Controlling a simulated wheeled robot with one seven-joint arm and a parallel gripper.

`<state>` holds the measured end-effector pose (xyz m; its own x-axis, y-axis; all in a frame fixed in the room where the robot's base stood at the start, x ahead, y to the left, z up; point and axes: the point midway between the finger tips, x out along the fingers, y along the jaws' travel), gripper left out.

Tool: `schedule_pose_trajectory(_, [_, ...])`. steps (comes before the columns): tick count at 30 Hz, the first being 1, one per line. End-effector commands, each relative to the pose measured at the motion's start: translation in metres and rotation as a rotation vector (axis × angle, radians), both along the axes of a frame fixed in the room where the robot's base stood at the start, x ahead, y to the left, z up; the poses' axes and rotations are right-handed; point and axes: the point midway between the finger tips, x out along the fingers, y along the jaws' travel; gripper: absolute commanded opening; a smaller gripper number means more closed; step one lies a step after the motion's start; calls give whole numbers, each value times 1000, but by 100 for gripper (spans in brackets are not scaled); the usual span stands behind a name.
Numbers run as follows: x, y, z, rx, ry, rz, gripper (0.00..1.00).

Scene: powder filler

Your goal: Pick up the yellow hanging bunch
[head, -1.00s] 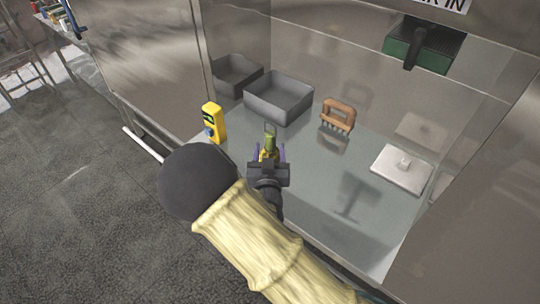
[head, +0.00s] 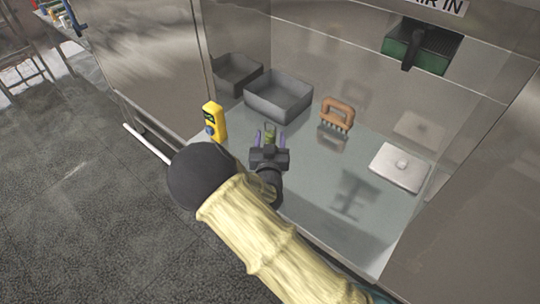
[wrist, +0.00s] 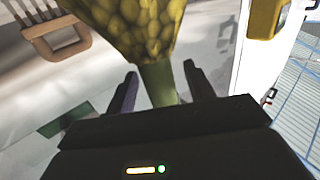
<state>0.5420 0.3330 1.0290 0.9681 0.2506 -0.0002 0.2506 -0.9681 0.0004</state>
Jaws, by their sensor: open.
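The yellow hanging bunch (wrist: 125,28) fills the top middle of the wrist view, with its textured yellow-green body. Its green stem (wrist: 158,85) points down between the two purple fingers of my gripper (wrist: 162,86), with gaps visible on both sides. Whether a finger touches the stem cannot be told.
A yellow handheld device (head: 212,122) stands left of my gripper. A grey open bin (head: 278,97) is behind it. A wooden-handled comb tool (head: 338,114) and a white flat block (head: 400,167) stand to the right. The metal work surface (head: 320,200) is clear between them.

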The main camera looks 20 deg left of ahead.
Motion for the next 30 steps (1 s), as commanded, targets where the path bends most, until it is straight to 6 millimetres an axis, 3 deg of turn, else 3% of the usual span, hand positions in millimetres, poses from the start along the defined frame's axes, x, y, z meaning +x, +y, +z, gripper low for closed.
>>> schedule_pose_trajectory(7, [0,0,0,0,0,0,53])
schedule_pose_trajectory(15, [0,0,0,0,0,0,2])
schedule_pose_trajectory(16, [0,0,0,0,0,0,0])
schedule_pose_trajectory(30, [0,0,11,4,-2,-1,0])
